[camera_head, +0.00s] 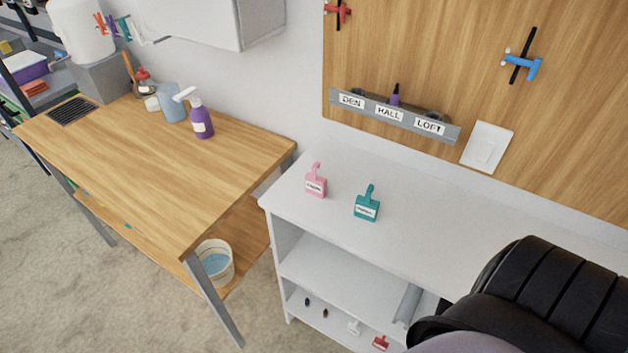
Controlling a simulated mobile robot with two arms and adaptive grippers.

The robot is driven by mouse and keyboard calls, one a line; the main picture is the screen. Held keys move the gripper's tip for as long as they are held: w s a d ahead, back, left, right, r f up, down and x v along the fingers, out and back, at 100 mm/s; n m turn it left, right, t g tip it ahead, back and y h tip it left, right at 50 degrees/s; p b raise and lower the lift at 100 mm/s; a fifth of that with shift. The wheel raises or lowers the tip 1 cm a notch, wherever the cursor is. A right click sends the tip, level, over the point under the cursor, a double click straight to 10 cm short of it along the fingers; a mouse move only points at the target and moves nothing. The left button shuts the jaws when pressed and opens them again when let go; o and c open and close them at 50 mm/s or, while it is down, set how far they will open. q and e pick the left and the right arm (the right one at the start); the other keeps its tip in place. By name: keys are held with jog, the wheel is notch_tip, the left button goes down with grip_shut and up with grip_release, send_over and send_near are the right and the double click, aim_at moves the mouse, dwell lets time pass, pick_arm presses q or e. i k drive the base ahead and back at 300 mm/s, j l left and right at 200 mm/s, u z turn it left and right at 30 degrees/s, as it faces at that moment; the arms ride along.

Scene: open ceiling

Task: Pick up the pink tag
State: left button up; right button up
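The pink tag (316,182) lies on the white shelf unit's top (410,222), near its left end. It has a hook-like upper end and a white label whose text is too small to read. A teal tag (367,205) of the same shape is a little to its right, apart from it. Neither gripper shows in the head view. A dark, ribbed part of my own body fills the lower right and hides part of the white unit.
A wooden table (130,165) stands left, with a purple pump bottle (201,120) on it. A bucket (215,262) sits below. A labelled rail (392,114) and switch plate (486,147) are on the wall panel. A white tag (354,328) and red tag (381,343) lie lower.

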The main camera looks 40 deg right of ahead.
aim_at(315, 186)
jog(key=z, duration=1.75)
